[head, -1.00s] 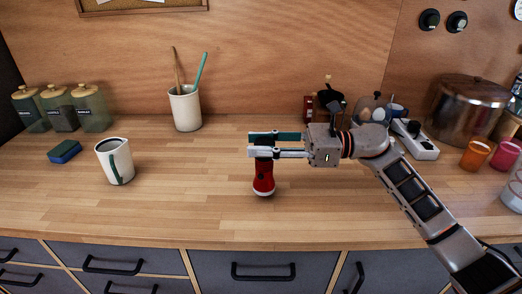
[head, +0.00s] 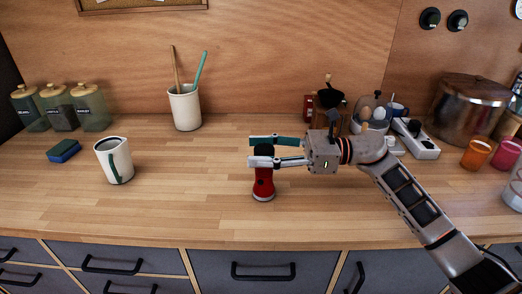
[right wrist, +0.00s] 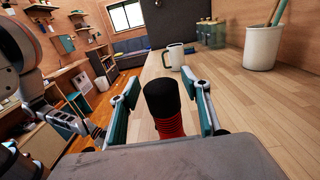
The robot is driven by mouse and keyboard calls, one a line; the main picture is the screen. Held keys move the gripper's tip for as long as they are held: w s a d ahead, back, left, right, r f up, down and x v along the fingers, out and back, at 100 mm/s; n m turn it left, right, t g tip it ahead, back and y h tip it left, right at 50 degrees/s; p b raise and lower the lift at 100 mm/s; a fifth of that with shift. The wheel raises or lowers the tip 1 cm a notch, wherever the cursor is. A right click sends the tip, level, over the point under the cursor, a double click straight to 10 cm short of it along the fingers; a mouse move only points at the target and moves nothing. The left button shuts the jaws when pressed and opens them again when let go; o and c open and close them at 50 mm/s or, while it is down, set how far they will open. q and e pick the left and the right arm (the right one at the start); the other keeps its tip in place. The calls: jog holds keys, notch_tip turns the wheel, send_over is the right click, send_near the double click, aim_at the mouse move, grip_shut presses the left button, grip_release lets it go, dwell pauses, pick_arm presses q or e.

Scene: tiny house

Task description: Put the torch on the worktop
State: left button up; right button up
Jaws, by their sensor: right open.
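The red torch (head: 263,184) with a black top stands upright on the wooden worktop (head: 200,215), near the middle of the front part. My right gripper (head: 263,151) is open around the torch's upper part, one finger on each side. In the right wrist view the torch (right wrist: 163,103) stands between the two open fingers, with a gap visible on each side. The nearer finger hides part of the torch in the head view. My left gripper is not in the head view.
A white mug (head: 117,162) and a blue sponge (head: 63,151) are on the left. A utensil pot (head: 185,108) stands at the back, with several jars at the far left. A power strip (head: 416,140), an orange cup (head: 476,154) and a large pot (head: 467,108) are on the right. The worktop around the torch is clear.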

jog(key=shift+r, duration=0.2)
jog(key=shift+d+f, duration=0.1)
jog(key=shift+d, duration=0.3)
pick_arm(q)
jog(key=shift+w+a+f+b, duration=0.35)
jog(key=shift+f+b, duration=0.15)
jog(key=shift+b, duration=0.55)
pick_arm(e)
jog(key=d, duration=1.1)
jog(key=shift+d, duration=0.15)
